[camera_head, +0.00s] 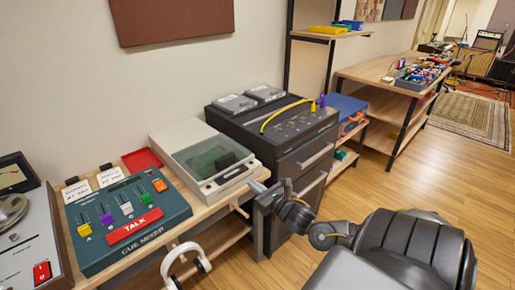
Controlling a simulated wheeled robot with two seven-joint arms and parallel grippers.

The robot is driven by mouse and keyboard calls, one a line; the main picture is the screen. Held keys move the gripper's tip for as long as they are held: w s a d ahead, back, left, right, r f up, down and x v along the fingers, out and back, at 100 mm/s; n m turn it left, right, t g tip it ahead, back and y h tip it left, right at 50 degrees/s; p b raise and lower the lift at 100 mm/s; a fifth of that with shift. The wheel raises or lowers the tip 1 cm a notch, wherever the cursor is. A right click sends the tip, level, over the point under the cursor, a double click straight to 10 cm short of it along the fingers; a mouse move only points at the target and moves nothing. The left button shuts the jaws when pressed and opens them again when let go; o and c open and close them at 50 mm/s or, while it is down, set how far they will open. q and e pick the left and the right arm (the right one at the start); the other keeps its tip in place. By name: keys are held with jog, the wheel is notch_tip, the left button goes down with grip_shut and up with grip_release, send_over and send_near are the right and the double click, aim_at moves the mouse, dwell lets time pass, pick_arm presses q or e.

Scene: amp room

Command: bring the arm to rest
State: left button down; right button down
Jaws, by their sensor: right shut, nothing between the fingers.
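My right arm (370,245) comes in from the lower right and reaches left toward the bench front. My right gripper (258,187) is at its far end, by the right front corner of the wooden bench and in front of the dark drawer cabinet. It is small in the view and looks shut and empty. Whether its tip touches the bench edge cannot be told. My left gripper is out of view.
A cue mixer (128,220) and a grey clear-lidded device (213,165) sit on the bench. A white headphone-like loop (187,258) is at its front. The dark cabinet (300,168) stands close behind my gripper. Open wooden floor (400,185) lies to the right.

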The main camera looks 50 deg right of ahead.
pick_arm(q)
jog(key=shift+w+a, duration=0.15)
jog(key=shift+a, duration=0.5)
pick_arm(e)
jog(key=shift+s, duration=0.5)
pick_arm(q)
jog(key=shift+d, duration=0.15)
